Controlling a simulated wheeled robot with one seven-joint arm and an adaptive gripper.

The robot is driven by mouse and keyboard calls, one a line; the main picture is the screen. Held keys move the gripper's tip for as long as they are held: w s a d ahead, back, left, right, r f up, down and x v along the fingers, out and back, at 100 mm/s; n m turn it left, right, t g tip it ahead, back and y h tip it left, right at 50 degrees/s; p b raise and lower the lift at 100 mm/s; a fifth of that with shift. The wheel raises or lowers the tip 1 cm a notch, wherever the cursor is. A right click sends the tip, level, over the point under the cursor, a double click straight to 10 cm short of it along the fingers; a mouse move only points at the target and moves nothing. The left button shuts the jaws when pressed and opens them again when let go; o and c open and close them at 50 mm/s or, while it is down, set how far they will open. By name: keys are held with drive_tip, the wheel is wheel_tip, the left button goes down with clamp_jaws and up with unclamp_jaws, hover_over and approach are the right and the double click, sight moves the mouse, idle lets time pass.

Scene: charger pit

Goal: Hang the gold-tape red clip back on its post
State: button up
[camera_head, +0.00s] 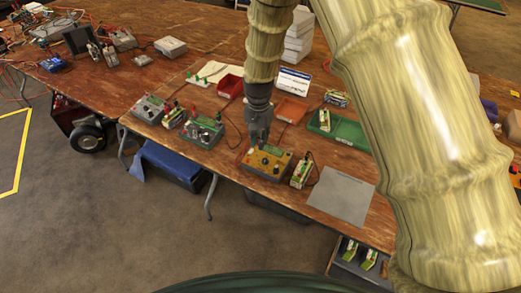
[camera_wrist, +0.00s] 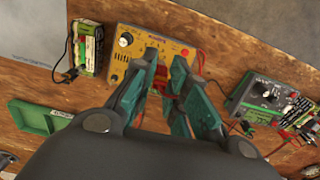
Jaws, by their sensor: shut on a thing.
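My gripper (camera_wrist: 166,66) points down over the yellow charger (camera_wrist: 146,42). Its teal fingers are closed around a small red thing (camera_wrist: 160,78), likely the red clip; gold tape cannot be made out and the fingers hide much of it. In the head view my gripper (camera_head: 257,142) is just above the back edge of the yellow charger (camera_head: 268,163), and the clip is hidden. Red leads (camera_wrist: 199,60) show beside the charger in the wrist view. I cannot make out which post belongs to the clip, or whether the clip touches the charger.
A green-and-white battery pack (camera_head: 302,172) stands right of the yellow charger, with a grey mat (camera_head: 341,195) beyond it. Grey chargers (camera_head: 203,131) stand to the left. A green tray (camera_head: 342,131), an orange tray (camera_head: 292,109) and a red bin (camera_head: 230,86) lie behind.

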drive_tip(key=w, duration=1.1)
drive_tip(key=shift+d+f+b, duration=0.1)
drive_tip(key=shift+f+b, duration=0.2)
drive_tip(key=shift+f+b, duration=1.25)
drive_tip(key=shift+f, duration=2)
drive_tip(key=shift+f, duration=0.2)
idle(0.4)
drive_tip(key=o, duration=0.9)
